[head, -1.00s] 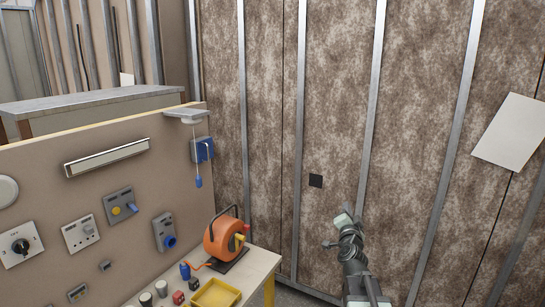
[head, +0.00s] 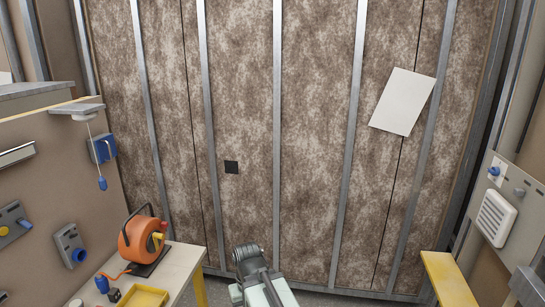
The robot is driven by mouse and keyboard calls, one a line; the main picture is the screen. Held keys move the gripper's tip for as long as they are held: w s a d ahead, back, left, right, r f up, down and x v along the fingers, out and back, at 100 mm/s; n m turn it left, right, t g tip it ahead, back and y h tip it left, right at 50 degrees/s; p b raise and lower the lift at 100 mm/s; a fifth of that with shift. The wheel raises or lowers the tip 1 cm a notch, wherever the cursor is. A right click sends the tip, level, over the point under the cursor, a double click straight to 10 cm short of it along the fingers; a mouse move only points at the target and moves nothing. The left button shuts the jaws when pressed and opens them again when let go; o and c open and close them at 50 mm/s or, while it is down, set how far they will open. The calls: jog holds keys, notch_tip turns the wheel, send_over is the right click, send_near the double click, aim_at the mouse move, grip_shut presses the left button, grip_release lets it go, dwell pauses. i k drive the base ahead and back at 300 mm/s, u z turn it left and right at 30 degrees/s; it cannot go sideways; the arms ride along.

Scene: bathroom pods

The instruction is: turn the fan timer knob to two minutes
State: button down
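No dial marked as a fan timer can be read. At the right edge a board carries a white slatted fan vent (head: 495,218), a small white plate with a blue knob (head: 494,171) above it, and a small grey round fitting (head: 520,191). Which of these is the timer knob I cannot tell. My arm, with my gripper (head: 247,256) at its end, shows at the bottom centre, well apart from both the right and left boards. Its fingers are not clear, and nothing is seen held in it.
A bench (head: 185,270) at lower left bears an orange cable reel (head: 140,240) and a yellow tray (head: 143,297). Grey and blue fittings (head: 70,247) sit on the left board. A yellow-topped bench (head: 448,280) stands at right. Bare floor shows between the benches.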

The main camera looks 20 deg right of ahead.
aim_at(495, 171)
jog(key=z, duration=1.65)
jog(key=k, duration=0.55)
jog(key=z, duration=0.5)
jog(key=i, duration=0.5)
jog(key=u, duration=0.85)
jog(key=i, duration=0.8)
